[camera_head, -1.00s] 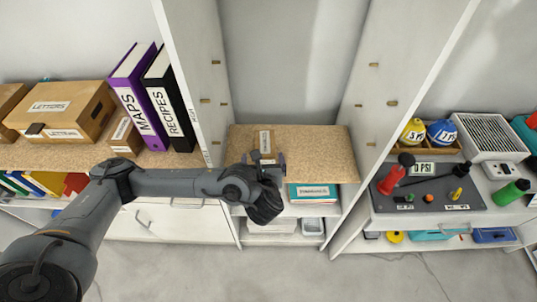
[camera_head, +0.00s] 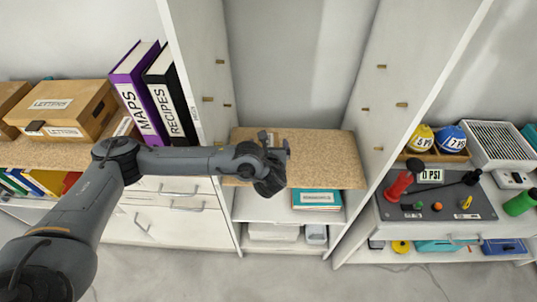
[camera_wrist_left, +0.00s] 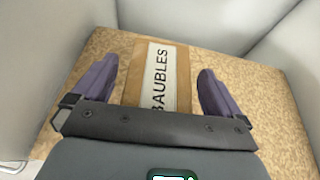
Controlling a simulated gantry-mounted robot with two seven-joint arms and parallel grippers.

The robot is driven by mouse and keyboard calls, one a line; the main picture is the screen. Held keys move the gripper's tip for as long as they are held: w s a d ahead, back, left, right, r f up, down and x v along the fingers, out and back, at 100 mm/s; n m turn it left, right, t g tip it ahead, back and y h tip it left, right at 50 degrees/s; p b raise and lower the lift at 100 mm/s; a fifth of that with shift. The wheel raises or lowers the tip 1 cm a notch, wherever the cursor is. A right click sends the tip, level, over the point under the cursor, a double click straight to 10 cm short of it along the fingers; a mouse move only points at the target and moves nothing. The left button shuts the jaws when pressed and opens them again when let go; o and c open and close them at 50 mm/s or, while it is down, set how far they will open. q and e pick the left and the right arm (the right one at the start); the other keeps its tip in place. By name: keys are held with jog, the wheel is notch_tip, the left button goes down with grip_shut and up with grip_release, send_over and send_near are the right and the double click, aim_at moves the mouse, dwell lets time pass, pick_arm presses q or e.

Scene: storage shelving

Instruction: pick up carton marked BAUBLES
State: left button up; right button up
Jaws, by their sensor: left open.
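The carton marked BAUBLES (camera_wrist_left: 164,72) is brown cardboard with a white label. In the left wrist view it lies on the speckled shelf board (camera_wrist_left: 255,85). My left gripper (camera_wrist_left: 156,76) is open, with one purple finger on each side of the carton and shelf surface showing between each finger and it. Whether the fingers are down at the carton's height, I cannot tell. In the head view my left gripper (camera_head: 275,143) is over the middle shelf board (camera_head: 325,150) and hides most or all of the carton. My right gripper is not in view.
White upright panels (camera_head: 390,100) bound the bay on both sides. Left of it stand a black RECIPES binder (camera_head: 170,100), a purple MAPS binder (camera_head: 135,95) and a LETTERS box (camera_head: 65,105). A teal stack (camera_head: 317,198) lies on the shelf below. The board's right part is clear.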

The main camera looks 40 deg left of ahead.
pick_arm(q)
jog(key=shift+w+a+f, duration=0.15)
jog(key=shift+w+a, duration=0.1)
jog(key=shift+w, duration=0.05)
jog(key=c, duration=1.3)
jog(key=shift+o, duration=0.2)
